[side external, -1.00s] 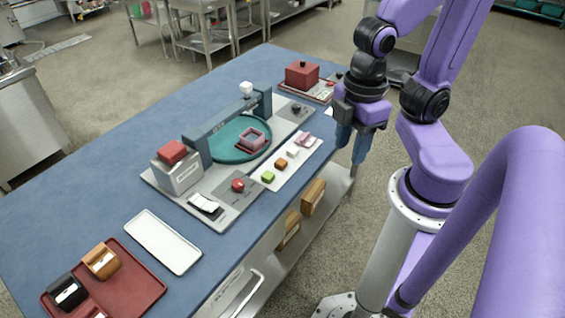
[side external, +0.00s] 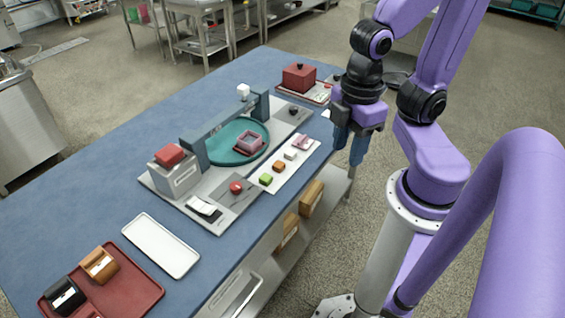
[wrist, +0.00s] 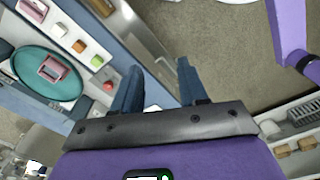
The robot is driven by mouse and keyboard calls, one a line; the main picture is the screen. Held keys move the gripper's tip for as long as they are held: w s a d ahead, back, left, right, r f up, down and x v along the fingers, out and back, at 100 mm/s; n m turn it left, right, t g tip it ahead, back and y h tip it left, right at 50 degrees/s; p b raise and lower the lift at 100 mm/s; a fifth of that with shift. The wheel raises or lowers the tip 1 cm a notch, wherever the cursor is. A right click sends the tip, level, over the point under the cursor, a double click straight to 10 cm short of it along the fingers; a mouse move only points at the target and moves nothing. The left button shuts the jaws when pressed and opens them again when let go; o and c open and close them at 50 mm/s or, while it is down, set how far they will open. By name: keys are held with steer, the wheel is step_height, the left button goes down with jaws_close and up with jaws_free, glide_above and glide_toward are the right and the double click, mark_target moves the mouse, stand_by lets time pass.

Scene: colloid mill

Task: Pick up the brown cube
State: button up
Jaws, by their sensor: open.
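The brown cube (side external: 279,166) sits on a narrow white tray (side external: 266,187) at the near side of the table, in a row between a green cube (side external: 266,179) and a white cube (side external: 291,154). The brown cube also shows in the wrist view (wrist: 79,46), at upper left. My gripper (side external: 349,151) is open and empty, pointing down to the right of the tray, beyond the table's edge. In the wrist view, its two blue fingers (wrist: 159,68) are spread apart, with the cubes off to their left.
A teal round dish (side external: 225,150) holding a pink square ring (side external: 250,143) stands behind the tray, under a blue-grey bridge. A red button (side external: 237,187) is close by. An empty white tray (side external: 160,246) and a red tray (side external: 130,288) lie at the front left.

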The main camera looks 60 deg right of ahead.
stand_by(0.4)
steer(key=o, duration=0.4)
steer(key=shift+c, duration=0.2)
steer(key=n, duration=0.5)
glide_above(279, 166)
steer(key=d, duration=0.2)
step_height(279, 166, down, 6)
steer(key=f, duration=1.7)
steer(key=shift+w+f, duration=0.1)
steer(key=shift+w, duration=0.2)
